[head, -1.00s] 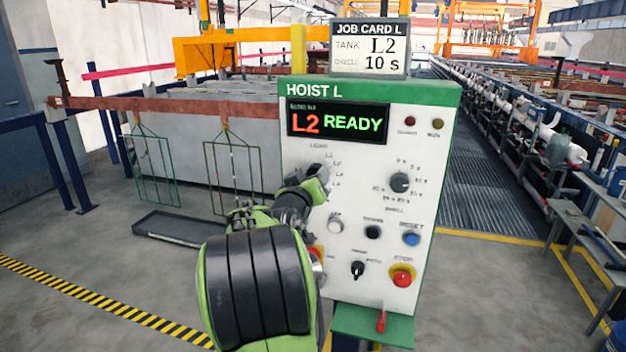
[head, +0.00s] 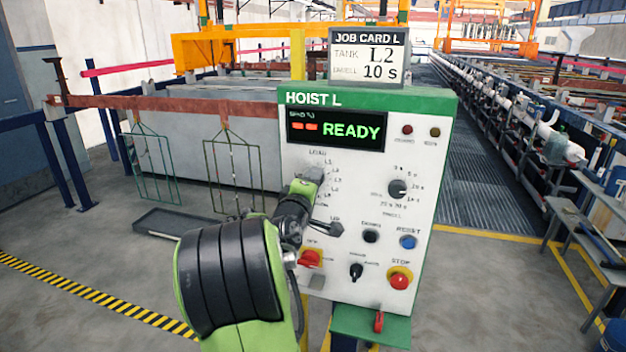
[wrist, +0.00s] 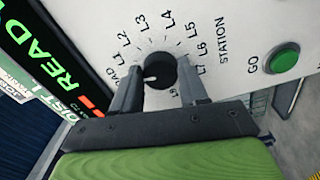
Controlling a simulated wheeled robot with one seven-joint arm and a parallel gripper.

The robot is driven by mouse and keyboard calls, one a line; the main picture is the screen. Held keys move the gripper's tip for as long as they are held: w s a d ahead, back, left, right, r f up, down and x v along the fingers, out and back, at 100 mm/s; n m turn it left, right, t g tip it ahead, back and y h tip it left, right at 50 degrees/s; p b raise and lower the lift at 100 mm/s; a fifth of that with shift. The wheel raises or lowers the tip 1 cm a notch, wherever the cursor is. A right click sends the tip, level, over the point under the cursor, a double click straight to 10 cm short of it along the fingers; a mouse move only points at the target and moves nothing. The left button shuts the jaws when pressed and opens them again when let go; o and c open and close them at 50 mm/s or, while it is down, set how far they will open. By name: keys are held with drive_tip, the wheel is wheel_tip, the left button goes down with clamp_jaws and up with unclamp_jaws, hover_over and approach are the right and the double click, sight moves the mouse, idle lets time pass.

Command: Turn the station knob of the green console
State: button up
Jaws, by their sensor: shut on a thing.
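The green-edged console (head: 425,200) is labelled HOIST L. Its display (head: 335,129) shows red dashes and a green READY. In the wrist view the black station knob (wrist: 162,68) sits amid a scale running from LOAD through L2, L3, L4 and on. Its white mark faces lower left, toward the LOAD end; the exact position is unclear. My gripper (wrist: 159,80) is shut on the knob, a finger on each side. In the head view my arm hides the knob. The job card (head: 367,57) above reads TANK L2, 10 s.
A green GO button (wrist: 285,57) is near the knob in the wrist view. The dwell knob (head: 398,189), blue reset button (head: 408,242) and red stop button (head: 400,278) are on the panel's right. A rack rail (head: 170,106) stands left of the console.

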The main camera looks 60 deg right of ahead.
drive_tip(key=shift+n+p, duration=0.55)
drive_tip(key=shift+n, duration=0.55)
drive_tip(key=o, duration=1)
drive_tip(key=shift+o, duration=0.2)
drive_tip(key=s+a+b, duration=0.2)
drive_tip(key=a, duration=1.3)
drive_tip(key=shift+s+a, duration=0.25)
drive_tip(key=shift+a, duration=0.05)
